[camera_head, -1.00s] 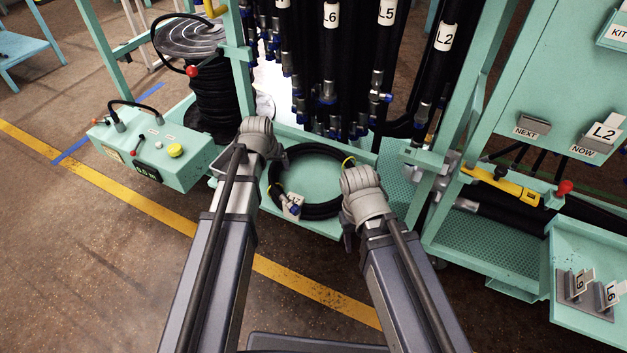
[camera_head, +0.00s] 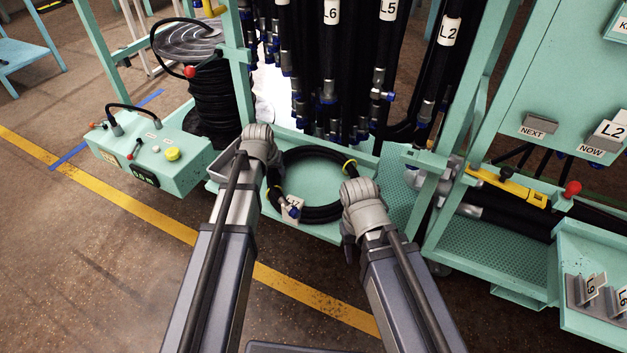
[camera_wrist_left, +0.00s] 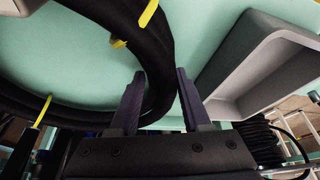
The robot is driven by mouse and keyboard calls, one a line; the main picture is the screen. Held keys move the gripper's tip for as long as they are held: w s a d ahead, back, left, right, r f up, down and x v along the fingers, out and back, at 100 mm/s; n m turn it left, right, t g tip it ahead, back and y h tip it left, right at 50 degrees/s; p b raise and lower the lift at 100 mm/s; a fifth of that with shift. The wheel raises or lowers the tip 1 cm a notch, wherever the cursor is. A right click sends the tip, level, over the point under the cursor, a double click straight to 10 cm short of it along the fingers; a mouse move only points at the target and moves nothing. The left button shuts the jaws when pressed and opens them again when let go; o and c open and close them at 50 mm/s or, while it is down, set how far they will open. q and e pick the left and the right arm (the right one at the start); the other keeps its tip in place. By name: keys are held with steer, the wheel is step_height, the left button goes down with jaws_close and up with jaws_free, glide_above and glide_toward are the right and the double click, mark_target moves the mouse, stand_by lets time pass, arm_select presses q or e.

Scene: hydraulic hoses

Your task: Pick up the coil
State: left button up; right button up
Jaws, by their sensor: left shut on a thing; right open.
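The coil (camera_head: 312,155) is a black hose loop with yellow ties and a white tag (camera_head: 293,209). It lies over the pale green tray of the cart, in the middle of the head view; I cannot tell whether it touches the tray. My left gripper (camera_head: 273,170) is shut on the coil's left side. In the left wrist view the coil (camera_wrist_left: 158,60) passes between the fingers of that gripper (camera_wrist_left: 162,90). My right gripper (camera_head: 347,232) is open at the coil's right front side; its fingertips are mostly hidden by its own body.
Several hanging black hoses (camera_head: 331,60) with metal ends stand behind the coil. A grey bin (camera_wrist_left: 262,65) is right beside the left gripper. A control box (camera_head: 150,155) stands at left; a cart post (camera_head: 440,170) rises at right. The floor in front is clear.

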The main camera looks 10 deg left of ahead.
arm_select(q)
jaws_close()
stand_by(0.8)
